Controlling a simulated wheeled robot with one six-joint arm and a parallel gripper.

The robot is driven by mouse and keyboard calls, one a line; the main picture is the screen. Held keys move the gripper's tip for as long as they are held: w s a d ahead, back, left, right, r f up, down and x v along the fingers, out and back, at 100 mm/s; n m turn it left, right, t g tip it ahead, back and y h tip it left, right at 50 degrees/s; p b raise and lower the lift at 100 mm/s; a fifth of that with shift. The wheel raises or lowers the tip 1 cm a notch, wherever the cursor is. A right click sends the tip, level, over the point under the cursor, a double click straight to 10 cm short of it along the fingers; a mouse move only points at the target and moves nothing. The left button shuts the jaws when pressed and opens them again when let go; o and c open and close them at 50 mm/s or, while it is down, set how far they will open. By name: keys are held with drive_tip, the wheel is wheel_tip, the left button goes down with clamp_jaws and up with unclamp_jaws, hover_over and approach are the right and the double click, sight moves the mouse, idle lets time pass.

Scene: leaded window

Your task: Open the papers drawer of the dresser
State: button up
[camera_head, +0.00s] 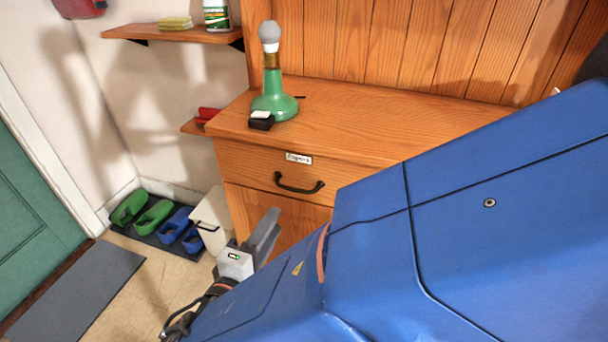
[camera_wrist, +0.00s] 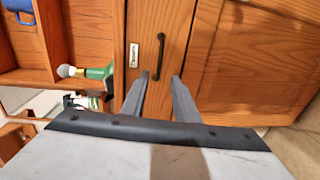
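The wooden dresser (camera_head: 400,135) has a drawer (camera_head: 250,165) with a small white label (camera_head: 299,158), whose writing looks like "Papers". The drawer is shut, flush with the dresser front. Its dark curved handle (camera_head: 299,187) also shows in the wrist view (camera_wrist: 159,55), just beyond my fingertips. My gripper (camera_wrist: 160,78) is open and empty, with its two grey fingers apart and pointing at the drawer front. In the head view my gripper (camera_head: 270,222) is below and left of the handle, partly hidden by my blue arm.
A green lamp-like bottle (camera_head: 274,105) and a small black-and-white block (camera_head: 261,120) stand on the dresser top. A shelf (camera_head: 180,33) is at upper left. Green slippers (camera_head: 152,217), blue slippers (camera_head: 175,226) and a cream bin (camera_head: 212,215) are on the floor.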

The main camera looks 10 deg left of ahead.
sight(294, 190)
drive_tip(key=w, duration=0.4)
drive_tip(key=w+f, duration=0.1)
drive_tip(key=w, duration=0.3)
drive_tip(key=w+d, duration=0.1)
drive_tip(key=w, duration=0.4)
drive_tip(key=shift+w+f, duration=0.1)
drive_tip(key=shift+f, duration=0.15)
drive_tip(key=shift+c, duration=0.3)
clamp_jaws()
idle(0.8)
